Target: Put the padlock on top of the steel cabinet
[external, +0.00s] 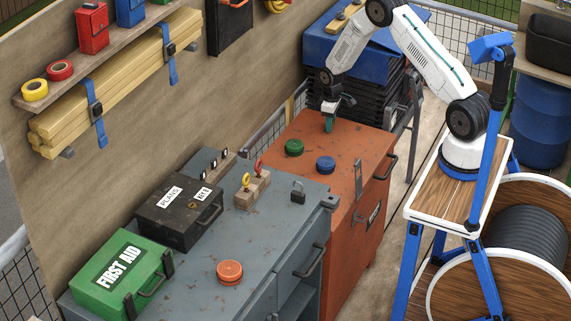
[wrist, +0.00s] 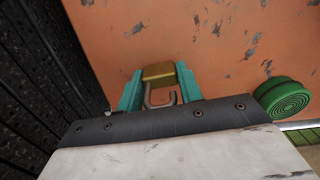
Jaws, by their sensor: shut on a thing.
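My gripper (external: 329,121) is low over the far part of the rusty orange cabinet (external: 325,158), pointing down. In the wrist view its teal fingers (wrist: 160,90) are shut on a brass padlock (wrist: 158,72) with a grey shackle. I cannot tell whether this padlock touches the orange top; in the external view it is not clearly visible. The grey steel cabinet (external: 267,231) stands nearer, against the orange one. A dark padlock-like object (external: 298,192) stands on its top near the right corner.
Green (external: 294,147) and blue (external: 325,164) round discs lie on the orange top. The grey top holds an orange disc (external: 229,271), a black box (external: 178,216), a green first-aid box (external: 122,276) and a block with key-like pieces (external: 252,190). Black stacked crates (external: 350,85) stand behind.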

